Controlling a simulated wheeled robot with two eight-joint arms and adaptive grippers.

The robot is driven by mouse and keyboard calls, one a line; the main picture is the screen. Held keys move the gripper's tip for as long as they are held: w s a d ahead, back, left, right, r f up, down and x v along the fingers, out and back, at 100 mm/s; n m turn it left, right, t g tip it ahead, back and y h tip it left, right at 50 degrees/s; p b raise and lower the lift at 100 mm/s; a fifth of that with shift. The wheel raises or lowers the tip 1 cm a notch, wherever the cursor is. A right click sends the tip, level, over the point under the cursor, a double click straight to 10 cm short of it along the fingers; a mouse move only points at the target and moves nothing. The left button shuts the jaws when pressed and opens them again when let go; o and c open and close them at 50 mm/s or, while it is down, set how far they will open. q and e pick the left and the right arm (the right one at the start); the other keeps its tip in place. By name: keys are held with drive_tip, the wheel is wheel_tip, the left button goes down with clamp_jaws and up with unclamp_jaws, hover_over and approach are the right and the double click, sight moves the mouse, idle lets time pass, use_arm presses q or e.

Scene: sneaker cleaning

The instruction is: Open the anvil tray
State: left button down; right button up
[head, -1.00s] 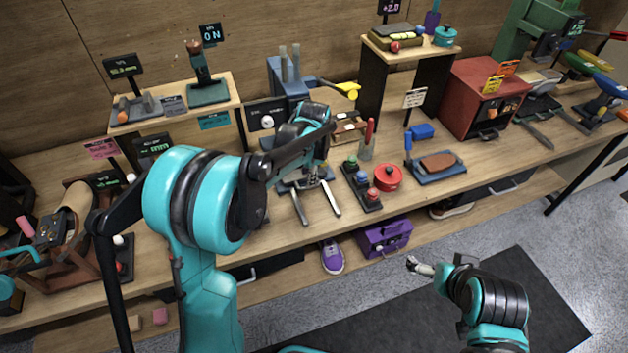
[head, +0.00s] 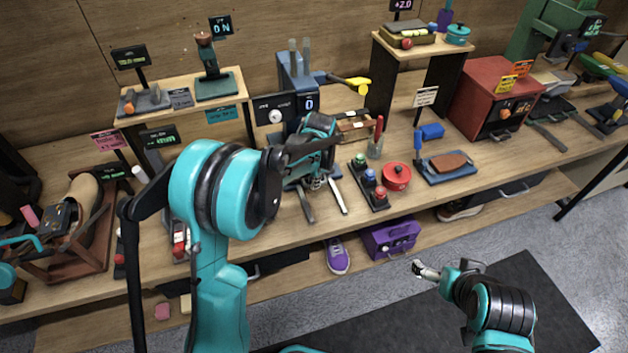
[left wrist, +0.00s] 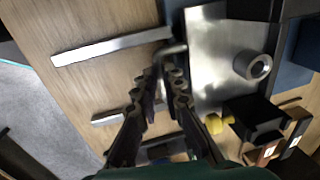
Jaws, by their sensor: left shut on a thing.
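The anvil tray (left wrist: 208,35) shows in the left wrist view as a bright metal plate with a short round metal post on it. A bent metal handle (left wrist: 173,49) sticks out at its edge. My left gripper (left wrist: 168,72) is shut on this handle, between two flat metal rails. In the head view my left gripper (head: 316,182) is low in front of the blue press (head: 290,75), and its arm hides most of the tray. The two metal rails (head: 338,195) reach toward the bench's front edge. My right gripper (head: 425,271) is away from the bench, over the floor, and its fingers are too small to read.
A block with coloured buttons (head: 370,185) and a red pot (head: 397,176) stand just right of the rails. A cup with a red-handled tool (head: 376,147) is behind them. A purple box (head: 390,237) and a purple sneaker (head: 337,256) are on the lower shelf.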

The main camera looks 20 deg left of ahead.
use_arm(q)
drive_tip(key=s+d, duration=0.2)
drive_tip(key=s, duration=0.1)
drive_tip(key=s+d, duration=0.2)
drive_tip(key=s, duration=0.2)
drive_tip(key=s+d, duration=0.3)
drive_tip(key=shift+s, duration=0.15)
drive_tip(key=c, duration=1.6)
unclamp_jaws()
drive_tip(key=shift+r, duration=0.1)
wheel_tip(320, 180, up, 12)
drive_tip(key=s+d, duration=0.1)
drive_tip(key=shift+s+f, duration=0.2)
drive_tip(key=shift+s, duration=0.1)
